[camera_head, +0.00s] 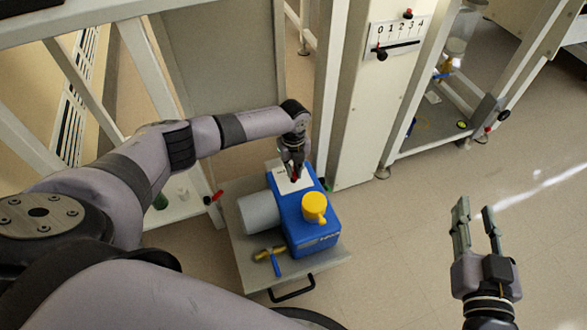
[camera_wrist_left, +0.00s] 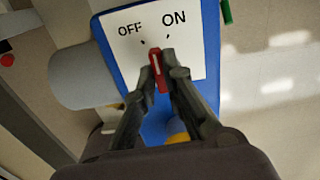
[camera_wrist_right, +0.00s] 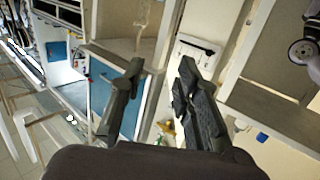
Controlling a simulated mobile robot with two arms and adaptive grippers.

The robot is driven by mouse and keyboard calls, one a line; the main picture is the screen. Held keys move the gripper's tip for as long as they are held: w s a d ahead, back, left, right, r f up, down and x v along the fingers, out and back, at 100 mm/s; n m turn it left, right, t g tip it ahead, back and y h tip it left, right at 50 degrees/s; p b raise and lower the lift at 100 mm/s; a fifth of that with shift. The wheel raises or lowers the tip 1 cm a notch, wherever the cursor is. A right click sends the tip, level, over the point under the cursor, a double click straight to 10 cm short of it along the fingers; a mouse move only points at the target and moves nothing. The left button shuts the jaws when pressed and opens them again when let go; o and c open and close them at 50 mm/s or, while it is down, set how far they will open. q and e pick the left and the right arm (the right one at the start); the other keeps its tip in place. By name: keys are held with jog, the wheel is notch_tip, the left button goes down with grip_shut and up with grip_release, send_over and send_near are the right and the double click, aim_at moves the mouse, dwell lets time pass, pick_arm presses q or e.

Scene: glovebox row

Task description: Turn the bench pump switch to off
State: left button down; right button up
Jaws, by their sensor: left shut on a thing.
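The blue bench pump (camera_head: 312,232) has a grey motor cylinder (camera_head: 259,213) and a yellow cap (camera_head: 314,206). Its white label plate (camera_wrist_left: 193,55) reads OFF on the left and ON on the right, each with a small tick mark. The red switch (camera_wrist_left: 158,74) stands on this plate. Its upper end points between the two marks. My left gripper (camera_head: 293,174) is over the plate, its fingers closed on both sides of the red switch, as the left wrist view shows. My right gripper (camera_head: 475,209) is open and empty, well right of the pump above the floor.
The pump stands on a low grey cart (camera_head: 330,256) with a black handle (camera_head: 292,290). A brass valve with a blue lever (camera_head: 275,264) is at its front. A white post with a numbered slider scale (camera_head: 396,37) rises behind. Floor at the right is clear.

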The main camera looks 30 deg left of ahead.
aim_at(294, 172)
pick_arm(q)
jog(key=shift+r+n+p, duration=0.1)
jog(key=shift+n+p, duration=0.85)
jog(key=shift+n, duration=0.25)
jog(key=n+p, duration=0.1)
jog(key=n, duration=0.2)
jog(key=shift+p, duration=0.35)
jog(key=shift+n, duration=0.3)
pick_arm(e)
jog(key=s+d+f+g+h, duration=0.3)
jog(key=s+d+f+g, duration=0.2)
jog(key=s+f+g, duration=0.5)
jog(key=shift+s+f, duration=0.75)
jog(key=shift+f, duration=0.8)
pick_arm(q)
jog(key=c, duration=1.7)
grip_release()
pick_arm(e)
jog(key=shift+a, duration=0.1)
pick_arm(q)
notch_tip(294, 172, up, 12)
jog(key=shift+f, duration=0.1)
jog(key=shift+d, duration=0.1)
